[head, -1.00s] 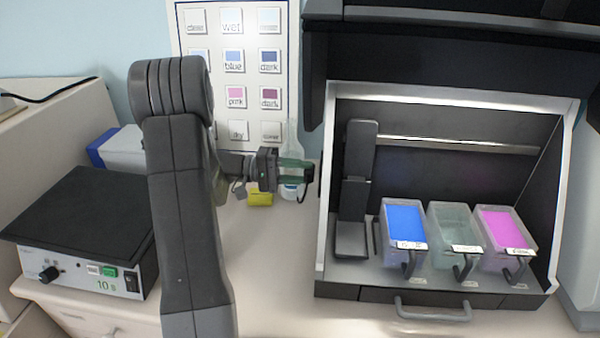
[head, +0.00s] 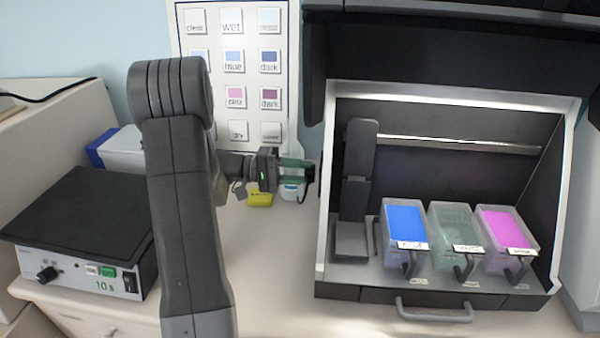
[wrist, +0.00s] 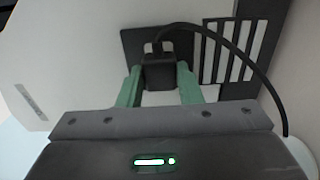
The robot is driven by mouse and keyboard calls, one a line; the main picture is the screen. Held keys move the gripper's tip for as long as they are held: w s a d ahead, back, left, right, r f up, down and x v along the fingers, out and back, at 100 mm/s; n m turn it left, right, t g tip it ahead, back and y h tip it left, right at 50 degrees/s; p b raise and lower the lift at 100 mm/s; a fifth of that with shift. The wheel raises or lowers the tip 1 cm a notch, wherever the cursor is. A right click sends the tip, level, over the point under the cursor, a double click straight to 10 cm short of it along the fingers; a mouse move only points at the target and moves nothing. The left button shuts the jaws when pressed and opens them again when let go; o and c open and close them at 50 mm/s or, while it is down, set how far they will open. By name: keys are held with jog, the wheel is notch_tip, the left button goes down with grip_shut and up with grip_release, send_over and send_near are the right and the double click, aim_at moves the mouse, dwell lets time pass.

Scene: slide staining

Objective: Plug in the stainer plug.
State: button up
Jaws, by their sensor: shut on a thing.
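My gripper (head: 297,170) has green fingers, which also show in the wrist view (wrist: 160,88). It is shut on the black stainer plug (wrist: 160,72), with one finger on each side. A black cable (wrist: 240,58) leaves the plug and arcs over to the right. In the head view the plug (head: 309,174) is small and dark, just left of the stainer cabinet (head: 327,190). In the wrist view a dark plate (wrist: 130,45) lies behind the plug on a pale surface. The plug's front is hidden, so I cannot tell whether it touches the plate or sits in it.
A slotted dark vent (wrist: 212,52) is right of the plate. The cabinet holds blue (head: 404,222), clear (head: 452,225) and pink (head: 506,228) troughs. A yellow item (head: 260,199) lies below my gripper. A black-topped device (head: 80,215) stands left; the front counter is clear.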

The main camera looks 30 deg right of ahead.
jog(key=shift+s+d, duration=0.35)
jog(key=shift+d, duration=0.1)
jog(key=o, duration=1.1)
jog(key=shift+c, duration=0.2)
jog(key=shift+a, duration=0.1)
